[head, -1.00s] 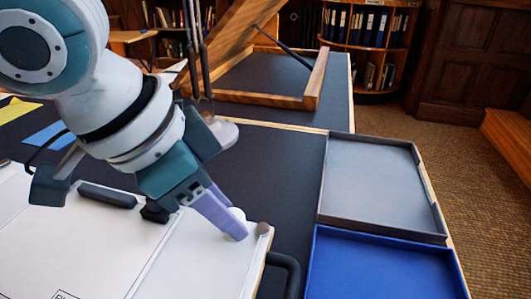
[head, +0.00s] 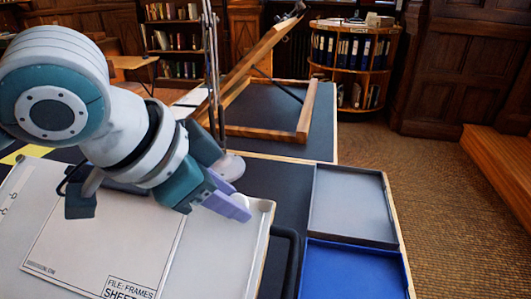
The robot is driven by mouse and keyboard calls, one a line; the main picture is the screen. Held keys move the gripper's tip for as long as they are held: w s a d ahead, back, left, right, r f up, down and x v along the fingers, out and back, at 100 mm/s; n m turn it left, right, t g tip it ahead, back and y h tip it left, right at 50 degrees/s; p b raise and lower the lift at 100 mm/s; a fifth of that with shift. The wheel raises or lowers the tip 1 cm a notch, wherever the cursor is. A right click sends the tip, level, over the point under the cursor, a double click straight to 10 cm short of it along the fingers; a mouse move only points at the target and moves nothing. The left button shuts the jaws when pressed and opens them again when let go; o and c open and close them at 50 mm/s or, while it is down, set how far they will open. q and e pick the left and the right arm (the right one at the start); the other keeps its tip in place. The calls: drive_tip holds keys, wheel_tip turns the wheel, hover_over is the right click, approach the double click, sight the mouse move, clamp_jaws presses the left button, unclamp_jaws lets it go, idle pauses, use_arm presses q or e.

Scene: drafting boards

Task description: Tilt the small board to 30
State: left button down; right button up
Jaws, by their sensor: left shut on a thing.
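A pale drafting board (head: 238,250) with a light wood edge fills the lower left of the head view. A sheet with a printed title block (head: 105,240) lies on it. My left gripper (head: 238,207) is at the board's far right corner, shut, its lilac fingers at a small white round part (head: 241,200) there. The fingers hide most of this part and their exact contact. The board's near edge is out of frame, and I cannot read its angle. A second, wooden board (head: 250,60) stands steeply tilted on a frame at the back. My right gripper is out of view.
A grey tray (head: 390,220) and a blue tray (head: 350,272) sit on the dark table to the right. A black curved bar (head: 291,250) runs beside the pale board. A lamp base (head: 230,165) stands just behind my gripper.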

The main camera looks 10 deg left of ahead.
use_arm(q)
drive_tip(key=shift+s+r+p, duration=0.3)
drive_tip(key=shift+s+p, duration=0.3)
drive_tip(key=shift+s, duration=0.2)
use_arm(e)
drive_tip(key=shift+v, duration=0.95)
use_arm(q)
drive_tip(key=c, duration=0.8)
unclamp_jaws()
drive_tip(key=shift+f, duration=0.1)
drive_tip(key=shift+c, duration=0.2)
drive_tip(key=o, duration=0.3)
drive_tip(key=shift+s, duration=0.1)
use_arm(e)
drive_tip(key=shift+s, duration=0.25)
use_arm(q)
drive_tip(key=shift+r, duration=0.2)
drive_tip(key=shift+r, duration=0.15)
drive_tip(key=p+v, duration=0.1)
drive_tip(key=v, duration=0.8)
drive_tip(key=shift+s+a+r+p, duration=0.15)
drive_tip(key=shift+a+p, duration=0.05)
drive_tip(key=shift+p, duration=0.1)
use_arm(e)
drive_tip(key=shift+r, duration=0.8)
